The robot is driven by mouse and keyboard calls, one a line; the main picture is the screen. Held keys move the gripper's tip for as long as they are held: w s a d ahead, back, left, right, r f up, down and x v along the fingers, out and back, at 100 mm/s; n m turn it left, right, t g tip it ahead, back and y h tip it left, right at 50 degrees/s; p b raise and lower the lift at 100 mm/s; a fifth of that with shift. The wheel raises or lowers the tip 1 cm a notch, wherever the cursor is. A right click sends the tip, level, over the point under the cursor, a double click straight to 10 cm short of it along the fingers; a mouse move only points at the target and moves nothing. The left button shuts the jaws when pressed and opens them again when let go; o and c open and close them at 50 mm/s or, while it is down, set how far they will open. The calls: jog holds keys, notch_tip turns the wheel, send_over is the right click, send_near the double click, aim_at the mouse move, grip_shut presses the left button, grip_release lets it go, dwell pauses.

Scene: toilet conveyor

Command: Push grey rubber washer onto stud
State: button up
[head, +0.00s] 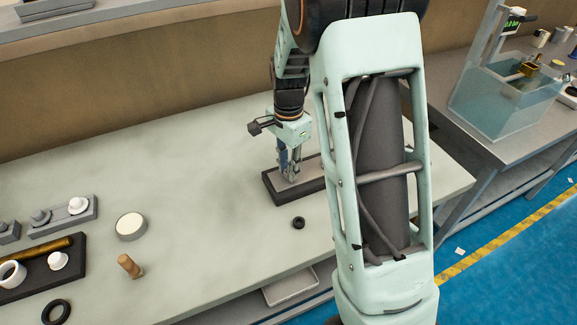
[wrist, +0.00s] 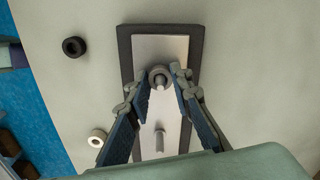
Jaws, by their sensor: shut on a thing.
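My gripper (head: 290,177) points down over a plate with a dark base (head: 272,191) on the bench. In the wrist view my gripper's fingertips (wrist: 159,78) are shut on the grey rubber washer (wrist: 158,71), one on each side. The washer lines up with the far stud (wrist: 160,85), which shows within the ring. I cannot tell how far down the stud it sits. A second, bare stud (wrist: 159,140) stands on the light plate (wrist: 146,50) nearer the wrist. In the head view the washer and studs are hidden or too small to tell.
A black ring (head: 298,222) lies on the bench beside the plate, also in the wrist view (wrist: 73,46). A pale ring (wrist: 97,138) lies left of the plate. Several fittings, a wooden peg (head: 129,265) and a round white-topped piece (head: 131,226) are at left.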

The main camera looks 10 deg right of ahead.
jog(key=shift+f, duration=0.2)
jog(key=o, duration=0.9)
jog(key=shift+r, duration=0.15)
notch_tip(320, 180, up, 12)
